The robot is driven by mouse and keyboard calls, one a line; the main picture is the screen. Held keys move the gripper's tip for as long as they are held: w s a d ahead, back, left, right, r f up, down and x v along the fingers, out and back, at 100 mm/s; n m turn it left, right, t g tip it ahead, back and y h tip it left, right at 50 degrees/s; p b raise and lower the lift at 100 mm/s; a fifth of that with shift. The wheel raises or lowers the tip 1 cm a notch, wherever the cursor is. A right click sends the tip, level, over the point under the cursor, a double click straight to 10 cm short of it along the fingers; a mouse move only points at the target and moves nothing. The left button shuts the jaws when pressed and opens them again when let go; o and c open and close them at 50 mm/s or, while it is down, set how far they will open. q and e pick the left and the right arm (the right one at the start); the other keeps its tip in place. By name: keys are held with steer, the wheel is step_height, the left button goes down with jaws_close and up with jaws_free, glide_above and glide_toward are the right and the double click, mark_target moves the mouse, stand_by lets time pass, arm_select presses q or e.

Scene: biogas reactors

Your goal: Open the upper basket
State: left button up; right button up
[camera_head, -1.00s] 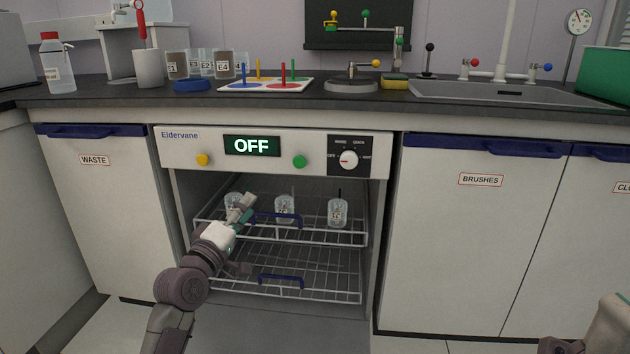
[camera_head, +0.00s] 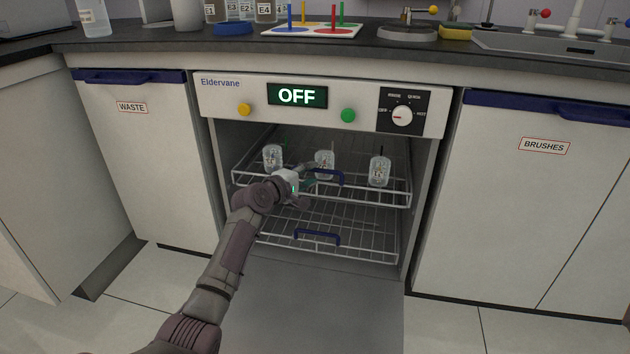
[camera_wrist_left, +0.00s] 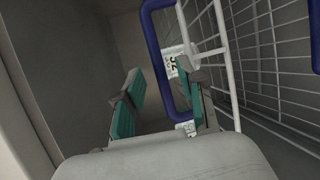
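The upper basket (camera_head: 385,203) is a white wire rack inside the open-fronted Eldervane dishwasher. Its blue handle (camera_head: 329,178) is on the front rail. The basket holds clear cups, at left (camera_head: 272,157), middle (camera_head: 324,163) and right (camera_head: 380,171). My left gripper (camera_head: 308,175) is at the left end of this handle. In the left wrist view the teal-padded fingers (camera_wrist_left: 160,108) are apart, and the blue handle (camera_wrist_left: 158,60) runs between them, nearer the right finger, which hides part of it. I cannot tell whether they touch. My right gripper is out of view.
The lower basket (camera_head: 370,257) with its own blue handle (camera_head: 317,236) is below. The dishwasher panel (camera_head: 225,95) reads OFF above. The lowered grey door (camera_head: 330,305) lies in front. WASTE (camera_head: 150,150) and BRUSHES (camera_head: 510,200) cabinets flank the opening.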

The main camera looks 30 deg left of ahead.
arm_select(q)
steer(key=shift+b+x, duration=0.5)
steer(key=shift+x, duration=0.9)
jaws_close()
